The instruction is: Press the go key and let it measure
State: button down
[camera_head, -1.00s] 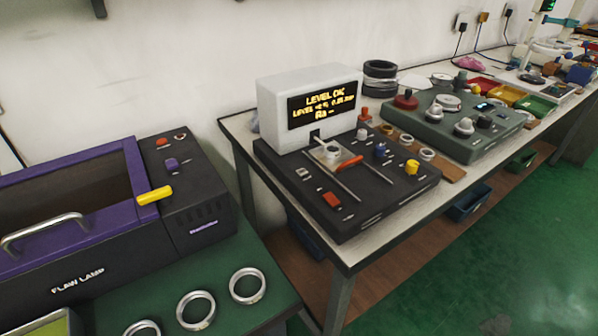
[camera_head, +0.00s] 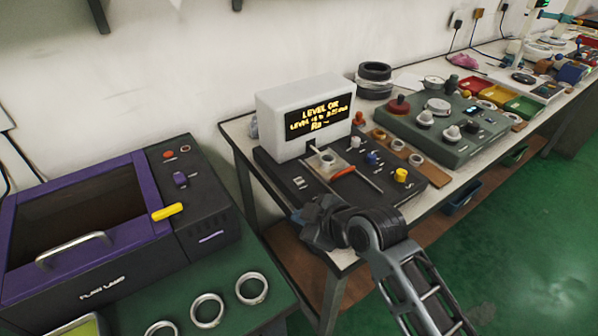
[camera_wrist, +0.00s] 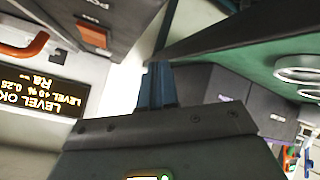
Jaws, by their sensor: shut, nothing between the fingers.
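The measuring instrument has a white housing (camera_head: 275,115) and a dark deck (camera_head: 418,191). Its display (camera_head: 318,116) reads "LEVEL OK" and "Ra" with dashes; it shows upside down in the wrist view (camera_wrist: 45,92). A ring sits on the stage (camera_head: 327,158), beside an orange-red bar. A small pale key (camera_head: 299,183) is on the deck's left; I cannot read its label. A red key (camera_wrist: 92,35) with partly visible "PO" lettering shows in the wrist view; my arm hides it in the head view. My gripper (camera_wrist: 157,75) is shut and empty, close to the deck's front edge.
Blue (camera_head: 371,158) and yellow (camera_head: 401,175) knobs stand on the deck's right. A green device (camera_head: 440,135) and coloured trays are farther right. The purple flaw lamp (camera_head: 110,225) stands left, with several rings in front of it. Green floor is open at right.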

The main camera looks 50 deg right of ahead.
jog(key=w+d+r+n+g+y+p, duration=0.1)
jog(key=w+d+r+n+p, duration=0.1)
jog(key=w+d+r, duration=0.6)
notch_tip(320, 180, up, 3)
jog(key=shift+w+d+n+p, duration=0.2)
jog(key=shift+d+n+p, duration=0.15)
jog(key=shift+d+n, duration=0.5)
jog(key=shift+f, duration=0.15)
jog(key=b, duration=0.6)
send_over(301, 183)
notch_tip(301, 183, down, 6)
jog(key=shift+f, duration=0.15)
jog(key=shift+f+b, duration=0.75)
jog(key=shift+f, duration=0.4)
jog(key=shift+f, duration=0.4)
